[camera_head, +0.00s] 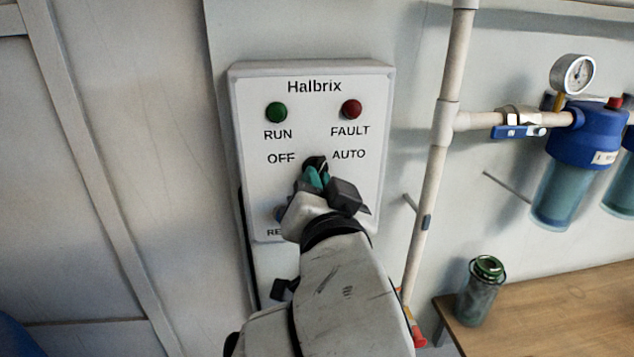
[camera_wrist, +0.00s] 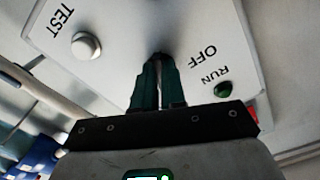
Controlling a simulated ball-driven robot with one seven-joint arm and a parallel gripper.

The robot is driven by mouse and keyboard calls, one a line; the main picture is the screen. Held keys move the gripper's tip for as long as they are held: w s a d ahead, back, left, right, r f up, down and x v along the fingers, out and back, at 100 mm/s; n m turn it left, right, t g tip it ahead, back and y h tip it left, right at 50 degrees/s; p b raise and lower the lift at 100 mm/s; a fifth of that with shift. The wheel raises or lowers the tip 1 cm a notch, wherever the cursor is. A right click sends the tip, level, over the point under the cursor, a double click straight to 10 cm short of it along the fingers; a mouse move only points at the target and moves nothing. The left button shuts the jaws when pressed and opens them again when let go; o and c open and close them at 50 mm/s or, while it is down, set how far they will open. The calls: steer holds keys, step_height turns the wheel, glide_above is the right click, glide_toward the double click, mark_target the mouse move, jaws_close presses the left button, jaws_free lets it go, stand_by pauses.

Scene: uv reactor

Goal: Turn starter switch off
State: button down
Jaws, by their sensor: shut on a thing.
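The starter panel (camera_head: 312,88), a pale box marked Halbrix, hangs on the wall in the head view. Its black rotary switch (camera_head: 315,162) sits between the OFF and AUTO labels, mostly hidden by my gripper. My gripper (camera_head: 316,178) has its teal fingers shut on the switch knob. In the wrist view the gripper (camera_wrist: 158,72) reaches the dark knob (camera_wrist: 158,57) near the OFF label. Which label the knob points at is hidden.
A green RUN lamp (camera_head: 276,112) and a red FAULT lamp (camera_head: 351,109) are above the switch. A vertical pipe (camera_head: 431,190) runs close to the panel's right. Blue filter housings (camera_head: 585,135) hang further right. A green-capped jar (camera_head: 482,290) stands on the wooden bench (camera_head: 555,310).

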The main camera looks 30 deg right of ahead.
steer(key=shift+s+d+n+p, duration=0.15)
steer(key=shift+n+p, duration=1.4)
steer(key=shift+n, duration=1.3)
steer(key=shift+w+d+n+p, duration=0.1)
steer(key=shift+n+p, duration=1.4)
steer(key=shift+n, duration=1.35)
steer(key=c, duration=1.2)
jaws_free()
steer(key=b+v, duration=0.2)
steer(key=v, duration=0.9)
steer(key=shift+b, duration=0.35)
